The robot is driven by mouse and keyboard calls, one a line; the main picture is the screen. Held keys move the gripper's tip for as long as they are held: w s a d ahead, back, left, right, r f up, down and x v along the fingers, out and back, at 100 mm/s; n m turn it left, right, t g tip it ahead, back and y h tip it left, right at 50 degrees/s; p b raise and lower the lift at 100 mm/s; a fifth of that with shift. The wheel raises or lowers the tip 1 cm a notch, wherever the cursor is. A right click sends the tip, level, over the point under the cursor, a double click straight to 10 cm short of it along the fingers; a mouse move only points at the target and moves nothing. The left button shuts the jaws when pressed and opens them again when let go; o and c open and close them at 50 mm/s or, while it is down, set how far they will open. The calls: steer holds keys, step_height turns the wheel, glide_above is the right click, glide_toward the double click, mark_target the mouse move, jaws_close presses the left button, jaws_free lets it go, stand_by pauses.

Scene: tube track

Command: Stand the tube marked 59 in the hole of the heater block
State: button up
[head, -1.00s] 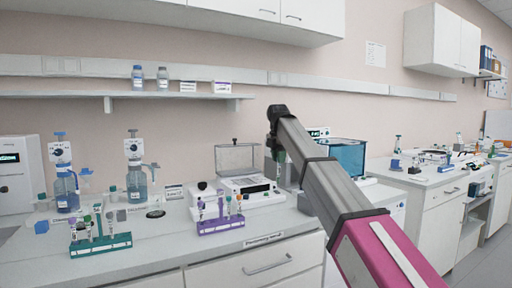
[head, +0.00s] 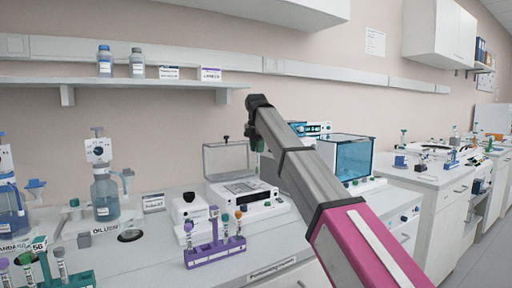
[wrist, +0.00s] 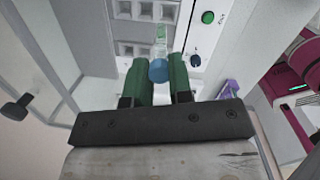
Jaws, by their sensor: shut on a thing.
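My gripper (wrist: 158,64) has green fingers shut on a clear tube (wrist: 160,42) with a blue cap. The tube's marking cannot be read, and its lower end points away from the wrist camera. Past the tube in the wrist view lies a grey block with several square wells (wrist: 145,12), on a white device with a green button. In the head view a white device with a raised clear lid (head: 240,192) stands on the bench, likely the heater block. My arm passes in front of its right side, and the gripper and tube are mostly hidden there.
A purple rack (head: 214,254) with several tubes stands in front of the device. A teal rack (head: 66,278) is at the lower left. A small white device (head: 188,208) stands at left of the lidded one, and a blue-sided box (head: 350,158) at right. The raised lid is an obstacle.

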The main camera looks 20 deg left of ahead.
mark_target(257, 165)
steer(key=shift+f, duration=2.25)
steer(key=shift+w+h, duration=0.1)
steer(key=shift+h, duration=0.2)
steer(key=shift+f, duration=0.15)
steer(key=shift+f, duration=1.45)
